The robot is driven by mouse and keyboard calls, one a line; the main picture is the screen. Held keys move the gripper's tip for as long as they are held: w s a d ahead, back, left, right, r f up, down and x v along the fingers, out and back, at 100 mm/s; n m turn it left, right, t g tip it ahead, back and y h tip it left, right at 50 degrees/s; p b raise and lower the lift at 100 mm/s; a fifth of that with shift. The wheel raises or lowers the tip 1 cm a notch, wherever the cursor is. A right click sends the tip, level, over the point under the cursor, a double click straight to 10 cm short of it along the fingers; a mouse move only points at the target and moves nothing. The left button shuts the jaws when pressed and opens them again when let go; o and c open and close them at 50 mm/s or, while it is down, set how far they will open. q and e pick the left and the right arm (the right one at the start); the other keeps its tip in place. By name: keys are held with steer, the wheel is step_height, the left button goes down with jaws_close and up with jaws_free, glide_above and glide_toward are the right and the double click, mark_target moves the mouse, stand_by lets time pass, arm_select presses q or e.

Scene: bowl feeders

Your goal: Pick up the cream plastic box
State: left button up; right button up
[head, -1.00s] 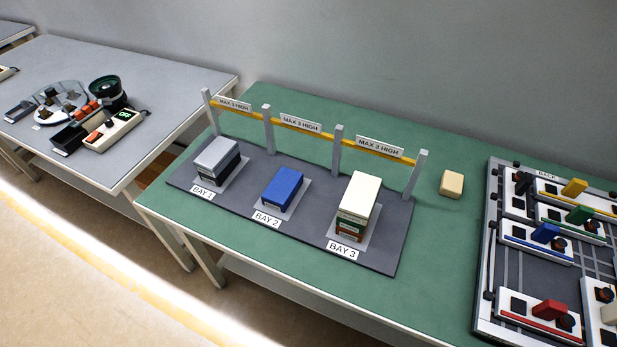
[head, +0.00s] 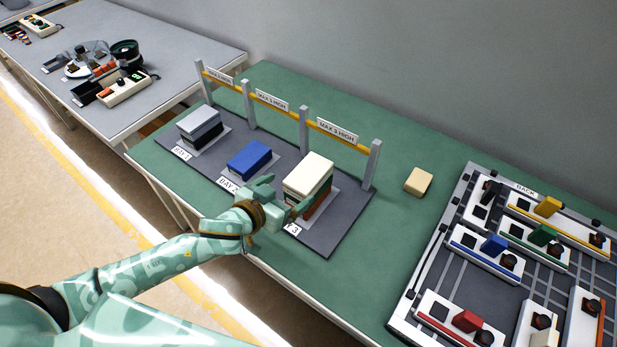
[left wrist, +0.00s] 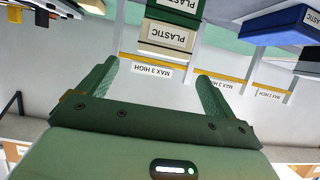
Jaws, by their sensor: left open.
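The cream plastic box (head: 309,171) is the top box of the stack in bay 3. It also shows in the left wrist view (left wrist: 167,38), upside down, with a PLASTIC label. A green box (left wrist: 182,8) with a PLASTIC label is directly under it, and a brown-orange box shows lower in the stack. My left gripper (head: 283,194) is open and empty, in front of the bay 3 stack. Its fingers (left wrist: 158,75) point towards the stack and do not close on the box. My right gripper is not in view.
Bay 1 holds a grey-topped stack (head: 199,122), bay 2 a blue box (head: 249,158). Posts with a yellow MAX 3 HIGH bar (head: 337,138) stand behind the bays. A loose cream block (head: 418,181) lies right of the bay mat. A rack with coloured handles (head: 470,190) is further right.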

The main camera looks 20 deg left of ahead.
mark_target(304, 177)
arm_select(q)
steer(key=x, duration=0.3)
steer(key=shift+w+d+f, duration=0.1)
steer(key=shift+w, duration=0.05)
steer(key=shift+w+d+f+b, duration=0.1)
steer(key=shift+w+f+b, duration=0.1)
steer(key=shift+w+b, duration=0.25)
steer(key=b+x, duration=0.1)
steer(key=x, duration=0.3)
steer(key=shift+w+f, duration=0.1)
steer(key=shift+w, duration=0.3)
steer(key=shift+s, duration=0.1)
steer(key=shift+c, duration=0.6)
steer(key=c, duration=1)
steer(key=shift+c, duration=0.6)
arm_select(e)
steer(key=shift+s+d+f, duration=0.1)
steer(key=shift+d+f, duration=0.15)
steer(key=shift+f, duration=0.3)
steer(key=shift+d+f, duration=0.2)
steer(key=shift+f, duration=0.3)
